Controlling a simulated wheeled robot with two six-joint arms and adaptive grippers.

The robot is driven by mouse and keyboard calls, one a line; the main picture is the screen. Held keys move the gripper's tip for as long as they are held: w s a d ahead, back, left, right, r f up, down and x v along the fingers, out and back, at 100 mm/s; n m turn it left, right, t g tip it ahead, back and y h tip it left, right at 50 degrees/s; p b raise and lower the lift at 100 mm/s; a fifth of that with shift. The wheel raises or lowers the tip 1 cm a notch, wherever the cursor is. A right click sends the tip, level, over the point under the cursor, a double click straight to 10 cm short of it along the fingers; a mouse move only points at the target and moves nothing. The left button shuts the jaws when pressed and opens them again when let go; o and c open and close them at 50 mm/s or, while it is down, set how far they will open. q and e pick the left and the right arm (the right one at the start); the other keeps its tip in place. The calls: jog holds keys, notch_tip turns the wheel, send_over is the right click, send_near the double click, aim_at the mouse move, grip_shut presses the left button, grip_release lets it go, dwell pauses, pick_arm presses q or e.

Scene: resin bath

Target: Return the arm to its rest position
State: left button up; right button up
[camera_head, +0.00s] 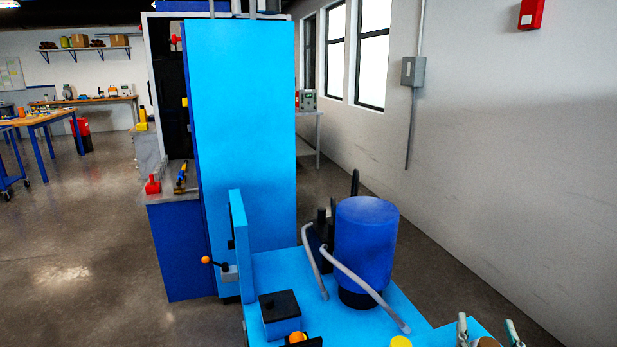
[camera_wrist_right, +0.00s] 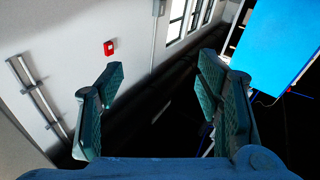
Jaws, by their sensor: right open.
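My right gripper (camera_head: 488,324) shows at the bottom edge of the head view, right of centre. Only the tips of its two grey fingers are in that picture. In the right wrist view its two green-padded fingers (camera_wrist_right: 161,78) stand wide apart, with nothing held between them. Beyond the fingers in that view are the wall and a dark area, with no object close to the pads. Most of my right arm is out of the head view. My left gripper is in neither view.
A light-blue bench (camera_head: 405,298) holds a blue cylindrical tank (camera_head: 366,240) with grey hoses (camera_head: 360,280). A tall blue cabinet panel (camera_head: 245,130) stands behind it. A yellow round cap (camera_head: 401,342) is left of my right gripper. The wall (camera_head: 530,170) is on the right. Open floor (camera_head: 80,235) lies left.

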jog(key=s+a+f+g, duration=0.1)
jog(key=s+f+g, duration=1.05)
jog(key=f, duration=0.55)
jog(key=s+a+f+n+g+y, duration=0.1)
jog(key=s+a+f+g+y, duration=0.2)
jog(key=s, duration=0.5)
jog(key=s+a+f+n+g+y, duration=0.1)
jog(key=s+a+f+n, duration=0.1)
jog(key=s+a+f, duration=0.45)
jog(key=s+d+f+g+p, duration=0.1)
jog(key=s+d+f, duration=0.1)
jog(key=f, duration=0.7)
jog(key=s+d+f, duration=0.2)
jog(key=f, duration=0.7)
jog(key=s+f+g, duration=0.1)
jog(key=s+f, duration=0.8)
jog(key=s, duration=0.3)
jog(key=shift+d+f+m, duration=0.2)
jog(key=shift+d+m, duration=0.1)
jog(key=shift+m, duration=0.1)
